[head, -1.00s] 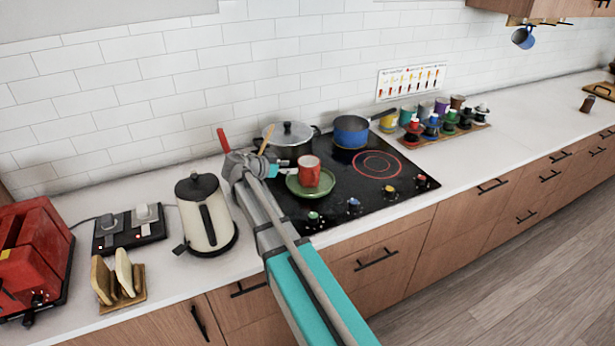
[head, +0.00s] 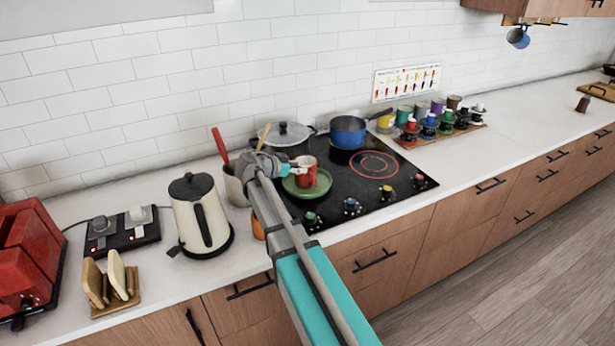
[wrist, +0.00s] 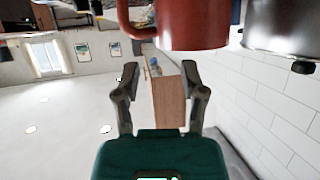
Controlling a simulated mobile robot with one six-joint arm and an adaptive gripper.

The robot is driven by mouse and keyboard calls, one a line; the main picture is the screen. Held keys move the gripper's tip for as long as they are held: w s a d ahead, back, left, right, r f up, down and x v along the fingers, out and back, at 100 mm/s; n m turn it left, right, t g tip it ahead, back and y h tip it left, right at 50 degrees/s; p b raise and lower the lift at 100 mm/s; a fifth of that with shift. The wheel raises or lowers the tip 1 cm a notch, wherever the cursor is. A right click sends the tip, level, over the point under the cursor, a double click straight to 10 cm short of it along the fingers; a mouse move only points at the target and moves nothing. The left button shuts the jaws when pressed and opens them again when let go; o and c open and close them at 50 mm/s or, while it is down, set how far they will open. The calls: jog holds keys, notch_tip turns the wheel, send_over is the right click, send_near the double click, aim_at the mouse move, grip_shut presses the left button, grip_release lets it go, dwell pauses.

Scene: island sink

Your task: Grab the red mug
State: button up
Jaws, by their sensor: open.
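The red mug (head: 306,172) stands on a green plate (head: 324,187) on the black stove. In the head view my gripper (head: 286,165) is just left of the mug and overlaps its left edge. In the wrist view the red mug (wrist: 192,24) fills the top middle, with its handle on the left side. My gripper (wrist: 160,74) is open there, its two fingers apart with nothing between them. The mug lies beyond the fingertips; I cannot tell whether they touch it. My arm hides part of the plate's left side.
A steel pot (head: 287,136) and a blue pan (head: 348,132) stand at the back of the stove. A grey utensil holder (head: 234,188) and a white kettle (head: 201,215) are left of my arm. A grey pot (wrist: 290,35) shows at the wrist view's upper right. The right counter has free room.

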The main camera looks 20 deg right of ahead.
aim_at(310, 167)
jog(key=shift+d+f, duration=0.1)
jog(key=shift+d, duration=0.2)
jog(key=shift+w+d, duration=0.1)
jog(key=shift+b+x, duration=1)
jog(key=shift+x, duration=1.55)
jog(key=shift+c, duration=0.2)
grip_shut()
